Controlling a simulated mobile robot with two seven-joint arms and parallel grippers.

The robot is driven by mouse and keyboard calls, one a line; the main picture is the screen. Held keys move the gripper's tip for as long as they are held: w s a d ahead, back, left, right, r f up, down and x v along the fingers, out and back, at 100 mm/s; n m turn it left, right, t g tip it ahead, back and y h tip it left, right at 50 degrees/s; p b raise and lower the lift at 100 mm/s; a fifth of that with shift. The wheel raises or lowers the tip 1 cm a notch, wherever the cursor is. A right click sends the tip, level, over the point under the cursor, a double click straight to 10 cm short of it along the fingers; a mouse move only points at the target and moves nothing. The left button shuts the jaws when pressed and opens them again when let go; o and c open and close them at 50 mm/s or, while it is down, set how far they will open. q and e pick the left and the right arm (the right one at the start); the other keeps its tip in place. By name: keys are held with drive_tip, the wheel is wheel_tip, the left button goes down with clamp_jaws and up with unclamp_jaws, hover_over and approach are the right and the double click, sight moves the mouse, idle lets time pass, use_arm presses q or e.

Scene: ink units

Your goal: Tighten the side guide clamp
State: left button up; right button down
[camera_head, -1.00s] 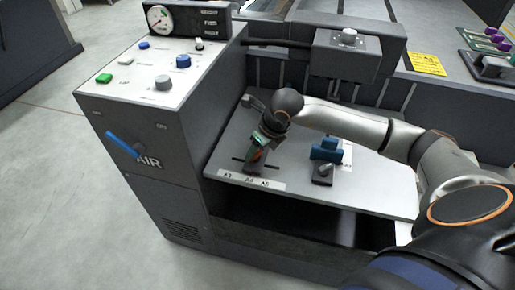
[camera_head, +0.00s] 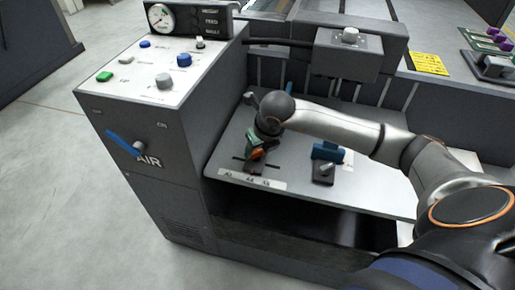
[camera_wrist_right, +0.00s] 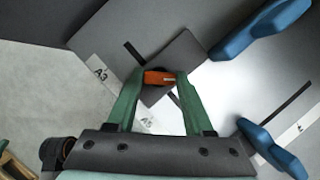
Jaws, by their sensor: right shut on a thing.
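The side guide clamp has an orange lever (camera_wrist_right: 158,78) on a dark guide block (camera_wrist_right: 182,62). It sits near the front left of the grey feed table (camera_head: 222,162), by the size scale. My right gripper (camera_wrist_right: 157,82) has green fingers, closed on either side of the orange lever. In the head view, my right gripper (camera_head: 256,152) reaches down at the clamp, and its fingers partly hide the lever. My left gripper is not in view.
Blue guide parts (camera_head: 326,151) with a dark base stand to the right on the table. The control cabinet (camera_head: 150,120) with a blue air lever (camera_head: 122,143) is at the left. A grey box (camera_head: 346,52) overhangs the back of the table.

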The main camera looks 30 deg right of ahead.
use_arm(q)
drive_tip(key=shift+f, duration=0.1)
use_arm(e)
drive_tip(key=shift+c, duration=1.4)
unclamp_jaws()
use_arm(q)
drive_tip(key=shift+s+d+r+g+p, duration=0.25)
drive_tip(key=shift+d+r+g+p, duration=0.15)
drive_tip(key=shift+p, duration=0.6)
use_arm(e)
drive_tip(key=v, duration=1.2)
drive_tip(key=shift+r, duration=0.3)
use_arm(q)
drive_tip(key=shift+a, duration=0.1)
